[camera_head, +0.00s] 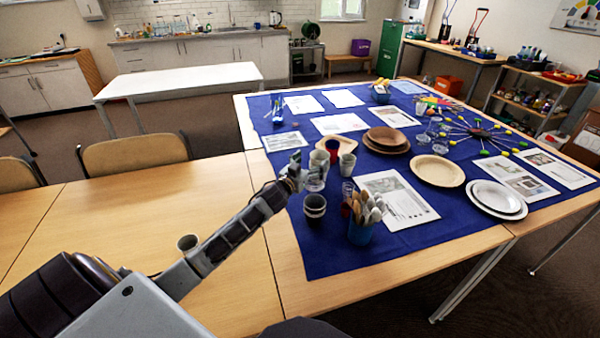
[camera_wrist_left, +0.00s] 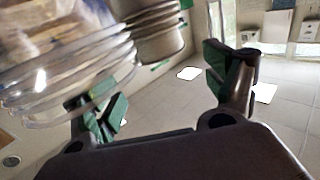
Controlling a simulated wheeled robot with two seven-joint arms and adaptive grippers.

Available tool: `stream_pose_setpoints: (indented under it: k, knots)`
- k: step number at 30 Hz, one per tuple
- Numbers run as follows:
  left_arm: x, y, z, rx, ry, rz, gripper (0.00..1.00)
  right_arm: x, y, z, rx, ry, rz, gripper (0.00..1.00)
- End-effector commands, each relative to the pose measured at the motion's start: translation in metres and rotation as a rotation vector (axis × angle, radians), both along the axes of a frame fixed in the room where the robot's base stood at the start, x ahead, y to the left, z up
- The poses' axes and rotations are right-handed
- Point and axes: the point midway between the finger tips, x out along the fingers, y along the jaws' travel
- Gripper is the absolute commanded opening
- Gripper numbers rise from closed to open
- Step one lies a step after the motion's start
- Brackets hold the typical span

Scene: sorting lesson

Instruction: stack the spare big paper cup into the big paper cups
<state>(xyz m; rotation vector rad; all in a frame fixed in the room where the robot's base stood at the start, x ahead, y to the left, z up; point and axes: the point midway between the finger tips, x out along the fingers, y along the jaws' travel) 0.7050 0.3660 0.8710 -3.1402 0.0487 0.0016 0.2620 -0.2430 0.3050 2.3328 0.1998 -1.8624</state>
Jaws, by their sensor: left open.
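My left gripper (camera_head: 305,173) is open at the left part of the blue cloth, among the cups. A stack of grey paper cups with dark insides (camera_head: 315,209) stands just below it in the head view. More pale grey cups (camera_head: 348,165) stand behind and right of it. A lone grey cup (camera_head: 187,242) stands on the bare wood, partly behind my left arm. In the left wrist view the open fingers (camera_wrist_left: 168,95) show nothing held; clear plastic cups (camera_wrist_left: 65,75) and stacked grey cups (camera_wrist_left: 156,32) are close by. I cannot tell which cup is the spare. My right gripper is not seen.
A holder with wooden cutlery (camera_head: 361,228) stands right of the cup stack. Paper sheets, brown plates (camera_head: 387,140) and white plates (camera_head: 496,198) lie on the blue cloth (camera_head: 330,255). The wooden table (camera_head: 130,220) at left is mostly clear.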

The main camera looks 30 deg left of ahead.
Motion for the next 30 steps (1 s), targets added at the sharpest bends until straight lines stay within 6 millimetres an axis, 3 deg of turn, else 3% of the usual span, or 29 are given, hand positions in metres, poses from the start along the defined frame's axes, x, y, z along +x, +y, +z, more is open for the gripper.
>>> stream_pose_setpoints:
  k: [13,21,30]
  knots:
    - [-0.034,0.001,0.000,-0.001,0.000,0.000,0.85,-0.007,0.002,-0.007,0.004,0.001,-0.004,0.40]
    - [-0.054,0.001,0.000,-0.002,0.000,0.000,0.85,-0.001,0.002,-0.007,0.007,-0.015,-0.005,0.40]
    - [-0.068,0.002,0.001,0.000,-0.001,0.000,0.85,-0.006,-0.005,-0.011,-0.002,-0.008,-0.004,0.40]
